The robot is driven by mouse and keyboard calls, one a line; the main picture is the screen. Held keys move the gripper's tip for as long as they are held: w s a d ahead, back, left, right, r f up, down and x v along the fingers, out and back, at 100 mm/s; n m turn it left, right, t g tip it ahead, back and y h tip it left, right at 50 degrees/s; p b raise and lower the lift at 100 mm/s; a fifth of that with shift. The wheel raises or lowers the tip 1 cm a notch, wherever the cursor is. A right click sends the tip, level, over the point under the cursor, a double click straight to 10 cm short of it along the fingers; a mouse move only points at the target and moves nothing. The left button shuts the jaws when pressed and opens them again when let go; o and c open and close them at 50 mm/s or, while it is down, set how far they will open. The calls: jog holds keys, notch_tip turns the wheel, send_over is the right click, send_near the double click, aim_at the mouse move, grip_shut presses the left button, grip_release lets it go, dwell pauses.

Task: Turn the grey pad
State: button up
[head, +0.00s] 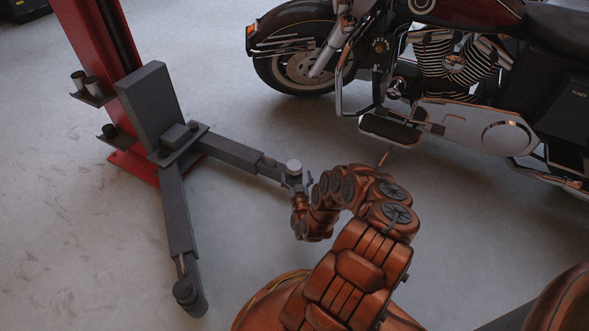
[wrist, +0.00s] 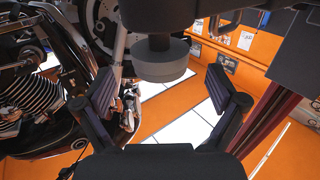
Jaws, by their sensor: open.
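The grey pad (head: 293,166) is a short round disc at the end of the lift's right-hand arm. In the wrist view the pad (wrist: 160,65) is centred at the top, under a dark stem and arm. My gripper (head: 296,182) is right at that arm end in the head view, partly hidden by its own links. In the wrist view my gripper (wrist: 160,91) is open, with one finger on each side of the pad's line. Gaps show between both fingers and the pad; I cannot tell the depth between them.
A red lift post (head: 100,70) stands at the left with small cups on side shelves. A second lift arm (head: 177,215) ends in a dark round pad (head: 188,292). A motorcycle (head: 460,90) stands at the right, close to my arm. Concrete floor is clear at the left.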

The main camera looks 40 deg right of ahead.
aim_at(295, 167)
jog(key=b+x, duration=0.1)
jog(key=x, duration=0.2)
jog(key=shift+w+d+f, duration=0.15)
jog(key=shift+w+d, duration=0.45)
jog(key=shift+w, duration=0.1)
jog(key=c, duration=1.2)
